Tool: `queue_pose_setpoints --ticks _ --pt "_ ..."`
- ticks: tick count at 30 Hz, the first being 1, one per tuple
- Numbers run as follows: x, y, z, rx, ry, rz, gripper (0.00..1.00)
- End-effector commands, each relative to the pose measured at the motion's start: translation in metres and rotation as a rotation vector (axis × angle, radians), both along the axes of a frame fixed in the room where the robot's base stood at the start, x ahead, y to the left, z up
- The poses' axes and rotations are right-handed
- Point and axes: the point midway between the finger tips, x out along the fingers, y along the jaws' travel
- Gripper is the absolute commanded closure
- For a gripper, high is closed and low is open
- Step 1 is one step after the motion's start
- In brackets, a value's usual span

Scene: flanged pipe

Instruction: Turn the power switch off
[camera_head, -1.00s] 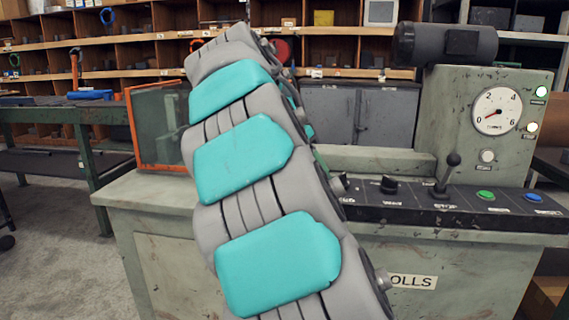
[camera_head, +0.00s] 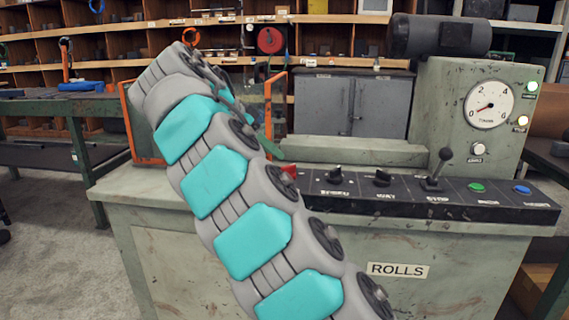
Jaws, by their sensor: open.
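The machine's black control panel (camera_head: 410,201) runs along the front of its bench top. A red control (camera_head: 290,171) at the panel's left end is partly hidden by my arm. To its right are two black rotary knobs (camera_head: 335,175) (camera_head: 382,177), a black ball-topped lever (camera_head: 438,168), a green button (camera_head: 477,187) and a blue button (camera_head: 521,190). I cannot read which control is labelled power. My arm rises from the bottom across the left of the panel and bends away behind itself. My gripper's jaws are hidden behind it.
The upright housing carries a dial gauge (camera_head: 489,104), a lit green lamp (camera_head: 532,87) and a lit pale lamp (camera_head: 523,120). A motor (camera_head: 440,36) sits on top. An orange-framed guard (camera_head: 145,120) stands behind my arm. The space above the panel's right half is clear.

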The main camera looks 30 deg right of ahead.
Motion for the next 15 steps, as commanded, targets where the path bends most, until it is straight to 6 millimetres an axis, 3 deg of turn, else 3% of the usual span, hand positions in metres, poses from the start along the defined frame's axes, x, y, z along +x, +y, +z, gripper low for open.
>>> queue_pose_setpoints --ticks 15 --pt "0.002 -0.018 -0.018 -0.005 0.006 -0.003 0.55"
